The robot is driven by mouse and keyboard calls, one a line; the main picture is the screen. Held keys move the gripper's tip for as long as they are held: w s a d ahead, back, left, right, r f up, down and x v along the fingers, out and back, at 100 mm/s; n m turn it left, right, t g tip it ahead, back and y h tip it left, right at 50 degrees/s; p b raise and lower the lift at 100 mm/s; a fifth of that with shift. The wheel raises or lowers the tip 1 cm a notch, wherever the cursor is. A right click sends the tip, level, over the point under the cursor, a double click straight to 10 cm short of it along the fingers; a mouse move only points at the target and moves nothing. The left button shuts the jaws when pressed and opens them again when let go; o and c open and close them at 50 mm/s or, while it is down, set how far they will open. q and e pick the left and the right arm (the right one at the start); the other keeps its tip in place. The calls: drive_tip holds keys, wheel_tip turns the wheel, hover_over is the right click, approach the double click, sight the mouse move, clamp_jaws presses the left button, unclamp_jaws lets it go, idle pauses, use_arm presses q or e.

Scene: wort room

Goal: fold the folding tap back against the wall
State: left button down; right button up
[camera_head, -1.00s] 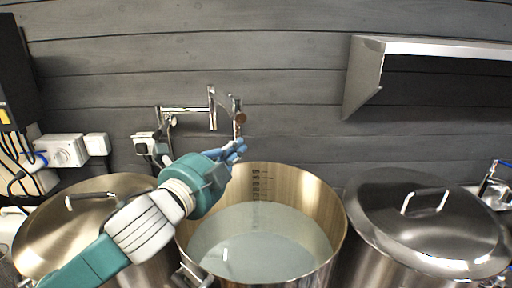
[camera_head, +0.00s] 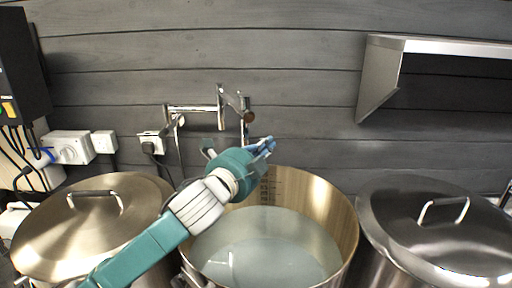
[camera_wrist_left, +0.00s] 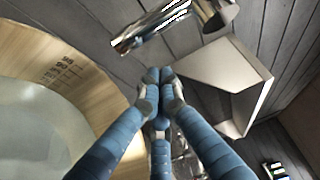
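The folding tap (camera_head: 221,108) is a chrome, jointed pipe on the wall behind the open kettle. Its arm runs along the wall to a vertical joint, and its last section ends in a downward spout near the kettle's back rim. My left gripper (camera_head: 265,147) is just right of and below the spout, above the back of the kettle. In the left wrist view, the blue fingers (camera_wrist_left: 160,82) have their tips together with nothing visible between them. A chrome tap pipe (camera_wrist_left: 150,28) lies just beyond the fingertips, with no clear contact. My right gripper is not in view.
The open kettle (camera_head: 338,212) holds pale liquid under my left arm. Lidded kettles stand left (camera_head: 60,235) and right (camera_head: 400,225). A metal shelf (camera_head: 440,46) is on the wall at upper right. Sockets (camera_head: 72,147) and cables are at left.

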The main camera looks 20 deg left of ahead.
use_arm(q)
drive_tip(key=shift+s+a+f+p, duration=0.15)
drive_tip(key=shift+a+p, duration=0.25)
drive_tip(key=shift+a, duration=0.45)
drive_tip(key=shift+s+a+r+p, duration=0.1)
drive_tip(key=shift+a+p, duration=0.3)
drive_tip(key=shift+a, duration=0.4)
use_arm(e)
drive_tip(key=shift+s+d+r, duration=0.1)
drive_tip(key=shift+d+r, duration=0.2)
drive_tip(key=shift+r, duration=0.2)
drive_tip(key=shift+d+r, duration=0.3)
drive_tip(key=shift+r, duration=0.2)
